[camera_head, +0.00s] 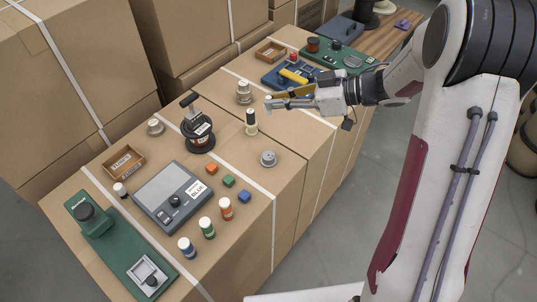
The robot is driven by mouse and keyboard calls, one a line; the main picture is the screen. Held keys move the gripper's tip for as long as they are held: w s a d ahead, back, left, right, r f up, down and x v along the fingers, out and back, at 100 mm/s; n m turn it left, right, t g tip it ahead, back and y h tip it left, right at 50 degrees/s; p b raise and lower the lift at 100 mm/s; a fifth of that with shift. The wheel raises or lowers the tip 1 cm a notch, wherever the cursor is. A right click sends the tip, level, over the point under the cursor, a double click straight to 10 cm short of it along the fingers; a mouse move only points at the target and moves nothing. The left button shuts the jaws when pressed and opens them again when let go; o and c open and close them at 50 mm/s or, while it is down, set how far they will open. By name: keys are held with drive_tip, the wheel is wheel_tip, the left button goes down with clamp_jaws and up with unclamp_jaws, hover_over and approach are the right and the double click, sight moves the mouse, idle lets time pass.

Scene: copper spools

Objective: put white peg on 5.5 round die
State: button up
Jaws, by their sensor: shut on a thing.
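My gripper (271,103) reaches in from the right over the boxes, its fingers pointing left. It is shut on a small white piece at its fingertips, which looks like the white peg (268,99); the fingers hide most of it. Round grey metal dies stand below: one (268,158) right of centre, one (156,127) at the left, and a stepped metal piece (244,93) just left of the gripper. Their size markings are too small to read, so I cannot tell which is 5.5. The gripper is above and apart from them.
A black stand (198,130), a grey scale (170,197), coloured cubes (229,181), small bottles (207,228) and a green device (98,222) lie left and front. A blue tray (290,76) is behind.

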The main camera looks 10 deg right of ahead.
hover_over(275, 161)
wheel_tip(275, 161, down, 7)
idle(0.4)
drive_tip(key=shift+s+f, duration=0.1)
drive_tip(key=shift+f, duration=0.05)
wheel_tip(275, 161, down, 6)
idle(0.6)
drive_tip(key=shift+f, duration=0.1)
drive_tip(key=shift+f, duration=1.85)
drive_tip(key=shift+f, duration=0.15)
drive_tip(key=o, duration=0.7)
drive_tip(key=shift+r, duration=0.2)
